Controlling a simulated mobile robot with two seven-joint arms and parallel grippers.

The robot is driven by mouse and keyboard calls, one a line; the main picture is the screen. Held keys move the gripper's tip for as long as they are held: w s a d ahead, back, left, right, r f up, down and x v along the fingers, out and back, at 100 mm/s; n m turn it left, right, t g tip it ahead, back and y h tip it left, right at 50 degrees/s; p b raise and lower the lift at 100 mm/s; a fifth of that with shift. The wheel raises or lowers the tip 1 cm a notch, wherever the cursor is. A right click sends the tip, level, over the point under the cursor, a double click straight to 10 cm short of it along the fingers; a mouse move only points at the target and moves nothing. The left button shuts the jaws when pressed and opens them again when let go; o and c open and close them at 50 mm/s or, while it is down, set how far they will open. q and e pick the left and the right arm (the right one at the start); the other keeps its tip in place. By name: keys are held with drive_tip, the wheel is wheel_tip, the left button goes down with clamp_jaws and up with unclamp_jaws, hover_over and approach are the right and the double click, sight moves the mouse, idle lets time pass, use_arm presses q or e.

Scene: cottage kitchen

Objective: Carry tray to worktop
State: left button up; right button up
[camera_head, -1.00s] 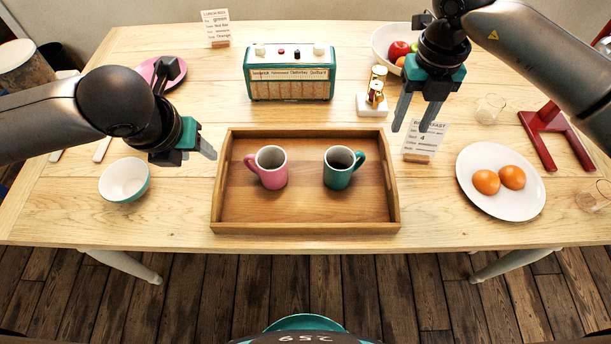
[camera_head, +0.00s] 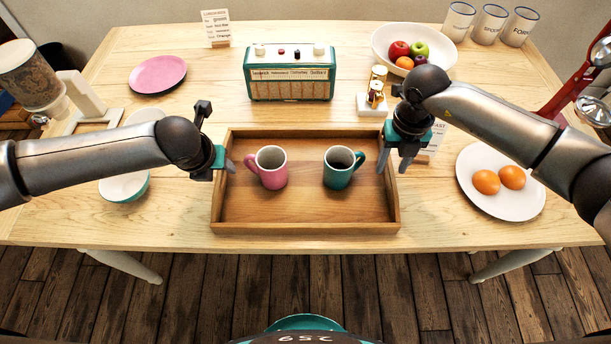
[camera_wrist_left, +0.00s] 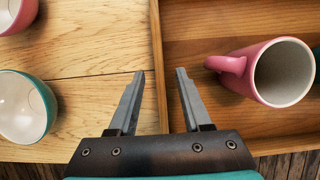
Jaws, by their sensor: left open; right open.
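The wooden tray (camera_head: 305,215) lies on the table near its front edge. A pink mug (camera_head: 271,168) and a teal mug (camera_head: 340,169) stand upright in it. My left gripper (camera_head: 230,166) is open at the tray's left wall. In the left wrist view its open fingers (camera_wrist_left: 158,100) lie on either side of the tray's wall (camera_wrist_left: 157,60), with the pink mug (camera_wrist_left: 270,72) to the right. My right gripper (camera_head: 395,160) is open at the tray's right wall. Whether its fingers straddle that wall is hard to tell.
A teal radio (camera_head: 290,72) stands behind the tray. A bowl (camera_head: 125,186) sits left, partly under my left arm. A plate with oranges (camera_head: 510,200) and a partly hidden card (camera_head: 435,138) are right. A pink plate (camera_head: 158,74) and fruit bowl (camera_head: 385,45) are farther back.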

use_arm(q)
drive_tip(key=shift+w+f, duration=0.25)
drive_tip(key=shift+f, duration=0.45)
use_arm(e)
drive_tip(key=shift+f, duration=0.75)
use_arm(q)
clamp_jaws()
use_arm(e)
clamp_jaws()
use_arm(q)
drive_tip(key=shift+w+r, duration=0.1)
use_arm(e)
drive_tip(key=shift+r, duration=0.1)
